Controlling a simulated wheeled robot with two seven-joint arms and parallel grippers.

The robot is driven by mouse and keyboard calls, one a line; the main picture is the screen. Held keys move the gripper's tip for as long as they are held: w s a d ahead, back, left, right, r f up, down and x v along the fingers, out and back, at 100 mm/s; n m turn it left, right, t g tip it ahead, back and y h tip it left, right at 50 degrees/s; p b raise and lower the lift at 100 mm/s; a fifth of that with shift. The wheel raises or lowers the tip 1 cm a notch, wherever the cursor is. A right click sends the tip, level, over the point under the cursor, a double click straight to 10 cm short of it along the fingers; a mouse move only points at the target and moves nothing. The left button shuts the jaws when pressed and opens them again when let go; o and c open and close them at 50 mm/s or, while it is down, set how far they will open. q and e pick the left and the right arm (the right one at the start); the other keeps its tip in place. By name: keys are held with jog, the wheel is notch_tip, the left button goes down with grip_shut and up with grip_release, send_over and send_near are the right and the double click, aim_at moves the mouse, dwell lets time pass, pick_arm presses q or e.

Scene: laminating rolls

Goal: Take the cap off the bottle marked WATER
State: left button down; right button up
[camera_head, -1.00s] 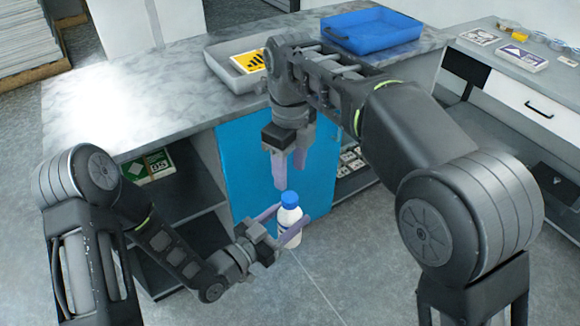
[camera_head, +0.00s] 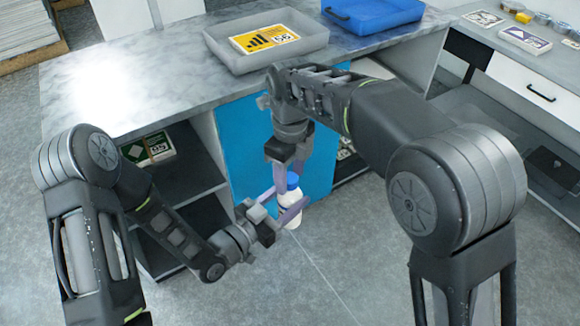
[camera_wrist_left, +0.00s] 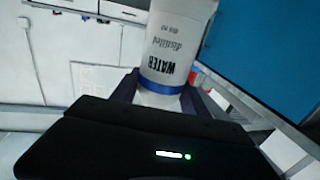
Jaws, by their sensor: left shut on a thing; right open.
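My left gripper (camera_head: 283,208) is shut on the bottle's body. The left wrist view shows the bottle (camera_wrist_left: 172,45) close up, its WATER label upside down, with a blue band (camera_wrist_left: 163,85) below the label. My right gripper (camera_head: 289,172) points down from above, open, its fingers beside the cap. One finger partly hides the cap, and I cannot tell whether they touch it.
Boxes (camera_head: 150,148) sit on a shelf below. The floor in front is clear.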

grip_shut()
dwell(0.5)
